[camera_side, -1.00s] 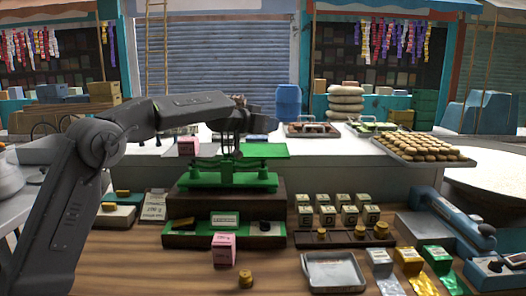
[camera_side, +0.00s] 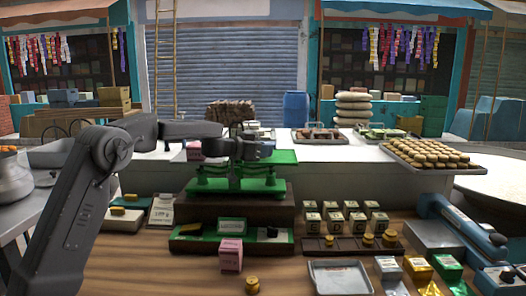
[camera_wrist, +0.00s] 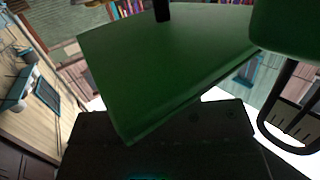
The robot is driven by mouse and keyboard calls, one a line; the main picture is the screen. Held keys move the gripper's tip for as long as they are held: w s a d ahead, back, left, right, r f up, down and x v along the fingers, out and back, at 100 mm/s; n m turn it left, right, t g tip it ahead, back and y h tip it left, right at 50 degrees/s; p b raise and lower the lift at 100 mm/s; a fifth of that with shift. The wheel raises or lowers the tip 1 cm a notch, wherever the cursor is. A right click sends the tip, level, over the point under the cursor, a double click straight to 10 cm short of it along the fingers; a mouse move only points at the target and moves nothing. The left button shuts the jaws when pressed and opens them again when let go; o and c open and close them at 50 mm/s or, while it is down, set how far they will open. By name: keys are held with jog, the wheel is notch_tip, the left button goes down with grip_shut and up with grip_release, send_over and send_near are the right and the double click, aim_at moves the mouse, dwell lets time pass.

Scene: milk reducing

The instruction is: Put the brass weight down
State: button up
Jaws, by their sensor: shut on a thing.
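My gripper (camera_side: 252,152) is low over the right half of the green balance (camera_side: 235,184) in the side view. It is shut, but its fingertips and the brass weight in them are too dark and hidden to make out. I cannot tell whether the weight touches the balance. A flat green plate (camera_side: 284,157) shows just behind and right of the gripper. In the wrist view a large green surface (camera_wrist: 165,65) fills the middle, close to the camera. Another brass weight (camera_side: 252,285) stands on the front of the wooden table.
A rack (camera_side: 350,245) with several brass weights stands at the right, before several small boxes. A pink box (camera_side: 231,256) stands before the balance's front tray (camera_side: 190,246). A metal tray (camera_side: 339,278) and foil packets (camera_side: 419,267) lie front right. Bare wood (camera_side: 165,275) shows front left.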

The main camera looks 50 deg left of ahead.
jog(key=shift+f, duration=0.3)
jog(key=o, duration=0.9)
jog(key=shift+o, duration=0.2)
jog(key=shift+r, duration=0.25)
jog(key=v, duration=1.2)
jog(key=s+d+r+n+t+y, duration=0.1)
jog(key=s+d+r+n+y, duration=0.1)
jog(key=s+d+r+y, duration=0.25)
jog(key=s+d+f+g, duration=0.3)
jog(key=s+d+f, duration=0.1)
jog(key=s, duration=0.5)
jog(key=s+d+f+g+h, duration=0.1)
jog(key=s+d+f+g, duration=0.3)
jog(key=s+d, duration=0.3)
jog(key=s+d+f+g+h, duration=0.1)
jog(key=s+d+f+g, duration=0.2)
jog(key=s+d+f, duration=0.3)
jog(key=s, duration=0.5)
jog(key=shift+d+f+g, duration=0.2)
jog(key=shift+g, duration=0.2)
